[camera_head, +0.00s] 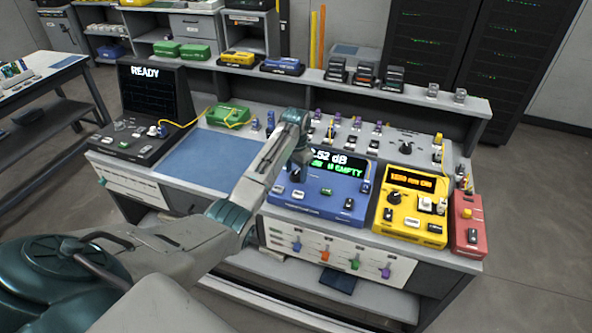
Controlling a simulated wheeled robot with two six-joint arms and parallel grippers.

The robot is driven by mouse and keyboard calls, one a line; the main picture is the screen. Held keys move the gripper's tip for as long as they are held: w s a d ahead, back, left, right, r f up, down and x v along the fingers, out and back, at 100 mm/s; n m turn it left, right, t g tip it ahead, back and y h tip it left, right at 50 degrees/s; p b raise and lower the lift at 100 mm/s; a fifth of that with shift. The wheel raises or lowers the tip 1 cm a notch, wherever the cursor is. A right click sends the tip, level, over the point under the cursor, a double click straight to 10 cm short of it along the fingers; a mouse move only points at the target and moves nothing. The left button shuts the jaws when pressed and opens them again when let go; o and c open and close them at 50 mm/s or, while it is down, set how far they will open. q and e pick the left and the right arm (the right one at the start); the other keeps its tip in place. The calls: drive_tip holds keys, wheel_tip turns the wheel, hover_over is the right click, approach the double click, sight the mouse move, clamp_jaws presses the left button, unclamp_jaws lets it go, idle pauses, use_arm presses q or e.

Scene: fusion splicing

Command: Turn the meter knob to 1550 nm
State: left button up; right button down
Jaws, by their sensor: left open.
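The blue meter (322,190) sits on the bench right of centre. Its screen (340,163) shows a dB reading ending in ".52 dB" in white and a green line ending in "EMPTY"; the left part of the screen is covered by my arm. My left gripper (299,160) is open and points down over the meter's upper left part. Whether it touches anything is unclear. My right gripper is out of view.
A yellow unit (408,222) with an orange display and dark knob stands right of the meter, with a red unit (467,236) beyond it. A blue mat (210,160) lies left, beside a black unit reading "READY" (150,90). A green box (228,115) sits behind the mat.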

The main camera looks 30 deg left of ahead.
use_arm(q)
drive_tip(key=c, duration=1)
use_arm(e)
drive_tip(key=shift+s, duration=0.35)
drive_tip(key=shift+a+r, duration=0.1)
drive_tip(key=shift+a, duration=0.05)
use_arm(q)
drive_tip(key=shift+r+m+p, duration=0.2)
drive_tip(key=shift+m+p, duration=0.5)
drive_tip(key=shift+p, duration=0.1)
drive_tip(key=shift+m+p, duration=0.9)
drive_tip(key=shift+m, duration=0.3)
drive_tip(key=m+p, duration=0.1)
drive_tip(key=m, duration=0.2)
drive_tip(key=shift+w+p, duration=0.1)
drive_tip(key=shift+p, duration=0.25)
drive_tip(key=shift+m+p, duration=0.45)
drive_tip(key=shift+m, duration=1.05)
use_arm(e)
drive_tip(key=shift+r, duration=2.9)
use_arm(q)
drive_tip(key=shift+f, duration=0.1)
